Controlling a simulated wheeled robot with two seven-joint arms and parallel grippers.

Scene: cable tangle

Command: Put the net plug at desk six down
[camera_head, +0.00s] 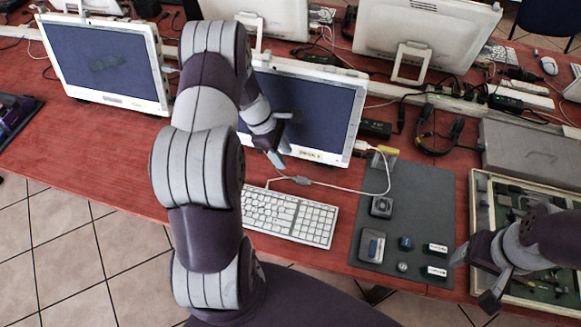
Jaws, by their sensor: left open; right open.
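A thin white cable (345,189) loops across the desk in front of the middle monitor. A small grey plug-like piece (299,180) on it lies just above the white keyboard (290,215). The cable's other end runs up to a white connector (362,145) beside a yellow-topped piece (387,150). I cannot tell for sure which of these is the net plug. My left gripper (284,140) is open in front of the middle monitor's screen, above and left of the grey piece, with nothing seen in it. My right gripper (473,280) is open and empty at the lower right, by the grey mat's edge.
The grey mat (410,215) carries several small parts. A wooden-rimmed tray (476,210) of tools is at the right, below a closed grey case (530,150). A headset (440,135) and monitors stand behind. Red desk left of the keyboard is clear.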

